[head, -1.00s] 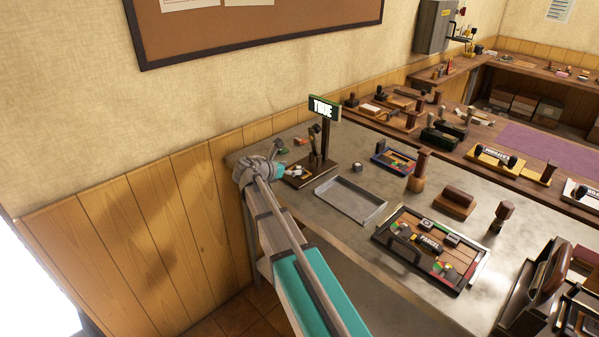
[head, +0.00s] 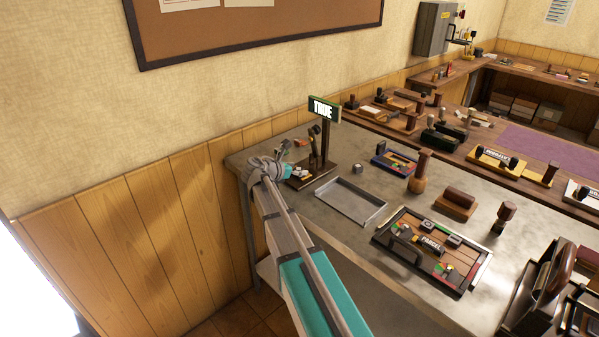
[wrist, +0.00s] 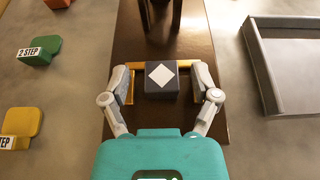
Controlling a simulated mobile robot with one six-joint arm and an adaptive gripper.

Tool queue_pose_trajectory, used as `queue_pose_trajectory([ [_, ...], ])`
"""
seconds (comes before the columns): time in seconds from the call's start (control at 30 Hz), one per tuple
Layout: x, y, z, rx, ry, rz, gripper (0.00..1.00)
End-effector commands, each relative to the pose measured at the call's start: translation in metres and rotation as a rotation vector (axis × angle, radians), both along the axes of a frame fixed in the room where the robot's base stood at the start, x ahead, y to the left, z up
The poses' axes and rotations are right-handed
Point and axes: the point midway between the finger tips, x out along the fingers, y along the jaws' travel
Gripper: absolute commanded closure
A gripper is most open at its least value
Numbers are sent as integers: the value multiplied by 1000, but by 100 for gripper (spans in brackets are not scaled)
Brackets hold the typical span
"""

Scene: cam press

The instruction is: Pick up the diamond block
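The diamond block (wrist: 161,79) is a dark cube with a white diamond on its top face. My gripper (wrist: 161,84) is open, with one finger on each side of the block and a visible gap on both sides. I cannot tell how high the fingertips are over the base. In the head view my gripper (head: 284,172) is at the left part of the base, below the TRUE sign (head: 323,108). The block is hard to make out there.
A grey metal tray (wrist: 290,105) lies to the right of the base. Green (wrist: 38,50) and yellow (wrist: 22,121) labelled pieces lie on the counter to the left. A dark post (wrist: 162,12) rises from the base just beyond the block.

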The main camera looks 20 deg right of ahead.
Motion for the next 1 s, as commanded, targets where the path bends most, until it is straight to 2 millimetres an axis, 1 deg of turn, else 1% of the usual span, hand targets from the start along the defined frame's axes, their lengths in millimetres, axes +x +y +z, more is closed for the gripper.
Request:
queue_pose_trajectory([
  [0.03,0,0,0,0,0,0,39],
  [0.17,0,0,0,0,0,0,64],
  [0.2,0,0,0,0,0,0,71],
  [0.27,0,0,0,0,0,0,82],
  [0.3,0,0,0,0,0,0,90],
  [0.37,0,0,0,0,0,0,100],
  [0.77,0,1,1,0,0,1,100],
  [1.0,0,1,9,0,0,1,100],
])
